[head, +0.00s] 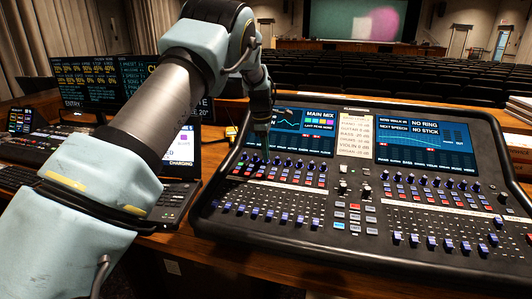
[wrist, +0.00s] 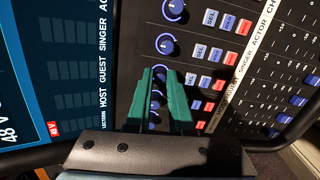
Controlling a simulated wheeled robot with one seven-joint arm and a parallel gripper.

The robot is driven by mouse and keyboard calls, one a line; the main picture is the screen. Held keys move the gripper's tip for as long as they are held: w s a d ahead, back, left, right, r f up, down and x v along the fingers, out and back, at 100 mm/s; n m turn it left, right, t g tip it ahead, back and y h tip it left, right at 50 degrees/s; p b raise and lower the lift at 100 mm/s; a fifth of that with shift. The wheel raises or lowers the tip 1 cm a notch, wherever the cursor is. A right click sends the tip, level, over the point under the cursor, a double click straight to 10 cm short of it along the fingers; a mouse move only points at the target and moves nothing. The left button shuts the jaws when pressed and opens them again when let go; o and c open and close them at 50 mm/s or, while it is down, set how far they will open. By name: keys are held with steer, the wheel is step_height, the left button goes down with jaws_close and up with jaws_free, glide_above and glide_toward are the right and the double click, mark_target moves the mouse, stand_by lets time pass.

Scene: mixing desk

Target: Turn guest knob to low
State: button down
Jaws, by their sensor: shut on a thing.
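The mixing desk (head: 345,235) fills the right of the head view. Its blue channel knobs run in a row under the left screen. In the wrist view, the guest knob (wrist: 160,71) lies between the teal fingertips of my gripper (wrist: 164,76), in line with the GUEST label. The fingers are shut on it and hide most of it, so I cannot read its pointer. In the head view, my gripper (head: 261,135) reaches down to the left part of the knob row, and the guest knob cannot be picked out there.
The singer knob (wrist: 165,44) and actor knob (wrist: 172,10) sit beside the guest knob. SEL, SOLO and MUTE buttons (wrist: 217,53) run alongside. More knobs show behind the fingers. A laptop (head: 180,165) and a lighting desk stand left. Auditorium seats lie beyond.

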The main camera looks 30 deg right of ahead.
steer(key=shift+w+n, duration=0.1)
steer(key=shift+n, duration=0.3)
steer(key=c, duration=0.8)
jaws_free()
steer(key=shift+r, duration=0.15)
step_height(320, 180, up, 10)
steer(key=a+b, duration=0.1)
steer(key=b, duration=0.2)
steer(key=shift+r, duration=0.25)
steer(key=shift+a, duration=0.15)
